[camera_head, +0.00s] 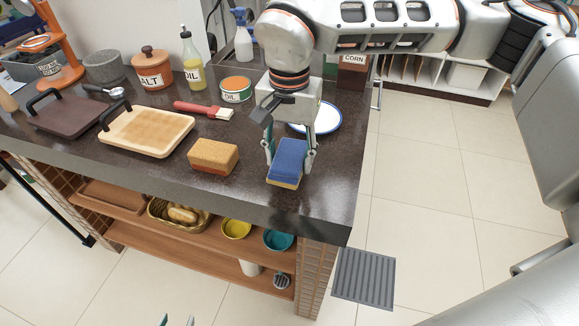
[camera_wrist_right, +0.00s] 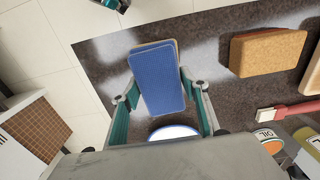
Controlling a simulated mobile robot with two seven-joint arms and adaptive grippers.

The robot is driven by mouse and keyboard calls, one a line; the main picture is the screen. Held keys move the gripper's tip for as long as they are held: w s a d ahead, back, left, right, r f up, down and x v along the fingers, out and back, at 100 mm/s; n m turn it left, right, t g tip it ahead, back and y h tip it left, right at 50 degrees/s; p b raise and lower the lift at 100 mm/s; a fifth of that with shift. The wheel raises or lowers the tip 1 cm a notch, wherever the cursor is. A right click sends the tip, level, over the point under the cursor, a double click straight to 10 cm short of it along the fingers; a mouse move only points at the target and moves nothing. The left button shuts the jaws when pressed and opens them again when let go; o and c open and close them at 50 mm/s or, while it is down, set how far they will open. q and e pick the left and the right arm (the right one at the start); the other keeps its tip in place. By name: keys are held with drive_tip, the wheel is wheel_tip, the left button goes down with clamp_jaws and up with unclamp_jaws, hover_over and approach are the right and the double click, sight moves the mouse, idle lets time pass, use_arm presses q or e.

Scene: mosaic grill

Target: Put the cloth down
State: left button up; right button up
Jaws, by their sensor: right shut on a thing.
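The cloth is a blue rectangular pad (camera_head: 287,160) with a tan layer showing under it, near the right end of the dark counter. My right gripper (camera_head: 290,160) comes down from above and is shut on it, one finger on each side. In the right wrist view the blue pad (camera_wrist_right: 158,78) lies between the fingertips (camera_wrist_right: 160,98) over the counter. I cannot tell whether its underside touches the counter. Only the tips of my left gripper (camera_head: 177,321) show at the bottom edge of the head view, apart and empty, away from the cloth.
A brown sponge (camera_head: 213,157) lies left of the cloth. A white plate (camera_head: 325,117) is behind the right gripper. Bare counter (camera_head: 240,190) lies along the front edge.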

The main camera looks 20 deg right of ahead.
sight(290, 154)
drive_tip(key=shift+f, duration=1.75)
drive_tip(key=shift+f, duration=0.15)
drive_tip(key=o, duration=1)
wheel_tip(290, 154, up, 11)
drive_tip(key=shift+r, duration=0.65)
drive_tip(key=shift+s, duration=0.1)
